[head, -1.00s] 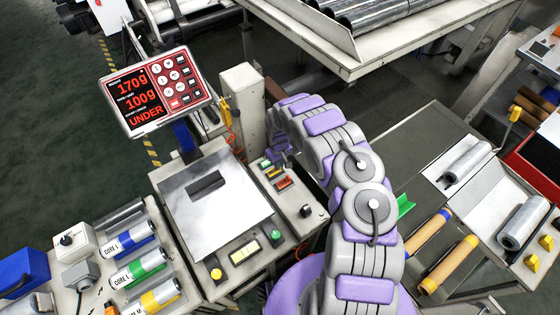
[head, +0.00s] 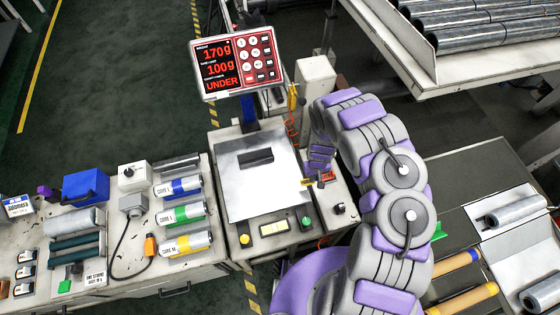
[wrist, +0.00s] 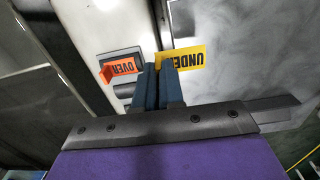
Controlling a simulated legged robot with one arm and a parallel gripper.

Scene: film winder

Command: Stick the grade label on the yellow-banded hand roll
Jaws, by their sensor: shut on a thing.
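My gripper (wrist: 160,70) is shut on a yellow UNDER label (wrist: 190,58), which sticks out to the right of the fingertips in the wrist view. In the head view my gripper (head: 318,168) is over the label panel right of the scale, and the yellow label (head: 308,182) shows small beside it. An orange OVER label (wrist: 118,68) sits on the panel, left of the fingers. Two yellow-banded rolls show: a silver roll marked CORE (head: 187,243) in the left rack, and a brown tube (head: 465,301) at lower right, partly cut off.
Blue- and green-banded rolls lie above the yellow-banded one. A blue box (head: 86,186) stands at left. A steel-roll table (head: 470,70) is at upper right.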

